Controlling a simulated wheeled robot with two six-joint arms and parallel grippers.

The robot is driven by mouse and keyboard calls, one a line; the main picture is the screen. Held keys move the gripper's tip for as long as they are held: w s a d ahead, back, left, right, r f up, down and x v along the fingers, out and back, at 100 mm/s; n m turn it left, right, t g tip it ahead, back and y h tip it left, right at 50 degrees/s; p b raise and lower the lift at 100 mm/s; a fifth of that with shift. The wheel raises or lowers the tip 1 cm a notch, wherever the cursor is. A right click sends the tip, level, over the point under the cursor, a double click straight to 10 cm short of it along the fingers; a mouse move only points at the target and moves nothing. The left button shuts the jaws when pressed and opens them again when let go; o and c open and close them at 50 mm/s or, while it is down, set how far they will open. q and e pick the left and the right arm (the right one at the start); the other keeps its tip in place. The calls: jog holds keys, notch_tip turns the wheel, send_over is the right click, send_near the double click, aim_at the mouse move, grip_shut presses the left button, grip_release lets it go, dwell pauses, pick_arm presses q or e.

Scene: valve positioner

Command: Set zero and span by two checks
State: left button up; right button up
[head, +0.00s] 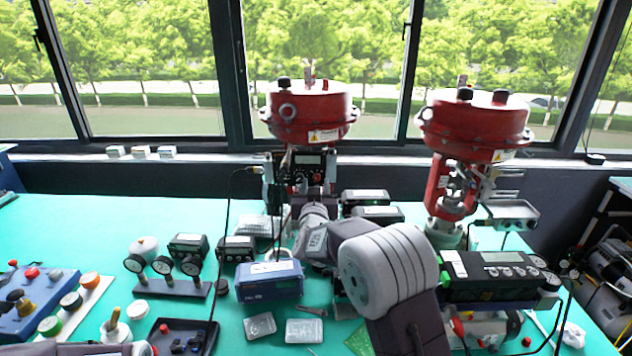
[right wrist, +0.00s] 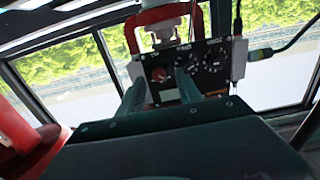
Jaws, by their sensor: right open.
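The left red valve actuator (head: 308,112) stands by the window with a dark positioner panel (head: 310,160) below it. In the right wrist view the panel (right wrist: 205,68) shows a red knob (right wrist: 158,73), several small dials and a pale display. My right gripper (head: 312,190) is at this panel; in the right wrist view its two fingers (right wrist: 158,92) are apart, pointing at the panel near the red knob, with nothing visible between them. Whether a fingertip touches the panel cannot be told. A second red actuator (head: 475,125) stands to the right.
A blue box (head: 269,282), a gauge stand (head: 170,285) and several black instruments (head: 237,249) stand on the teal bench (head: 90,225). A black calibrator (head: 497,272) is at right, a blue switch box (head: 35,300) at left. Cables hang near the right gripper.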

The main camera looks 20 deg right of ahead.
aim_at(317, 177)
jog(key=shift+x, duration=0.8)
jog(key=shift+w+d, duration=0.25)
jog(key=shift+w, duration=0.2)
grip_shut()
pick_arm(q)
jog(key=shift+r, duration=0.15)
pick_arm(e)
jog(key=m+b, duration=0.3)
jog(key=m, duration=0.1)
jog(key=shift+f, duration=0.15)
pick_arm(q)
jog(key=shift+f+b, duration=1.4)
jog(key=shift+f, duration=1.5)
pick_arm(e)
jog(key=shift+m, duration=2.3)
